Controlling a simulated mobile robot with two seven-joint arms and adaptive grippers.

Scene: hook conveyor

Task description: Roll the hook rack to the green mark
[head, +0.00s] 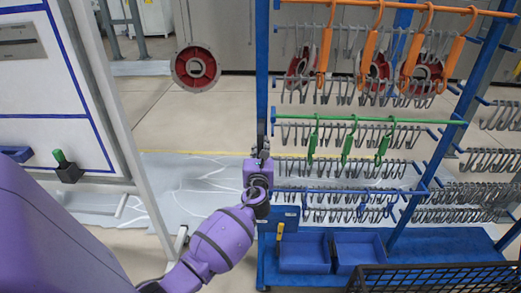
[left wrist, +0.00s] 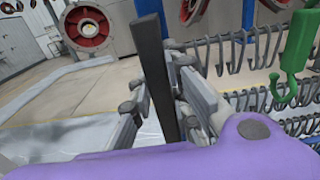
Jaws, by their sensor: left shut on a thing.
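The blue hook rack (head: 262,60) stands right of centre in the head view, with rows of grey hooks and a blue base. Orange hangers (head: 368,50) hang on its top bar and green hangers (head: 347,145) on a lower bar. My left gripper (head: 263,152) is at the rack's left post, shut on a dark upright handle (head: 261,124). In the left wrist view this handle (left wrist: 153,70) stands between the fingers of the left gripper (left wrist: 160,95). My right gripper is out of view. I see no green mark on the visible floor.
A white board with blue lines (head: 45,85) and its frame stand at the left. Blue bins (head: 303,256) sit on the rack base. A black mesh basket (head: 440,278) is at the lower right. Open floor (head: 150,110) lies between board and rack.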

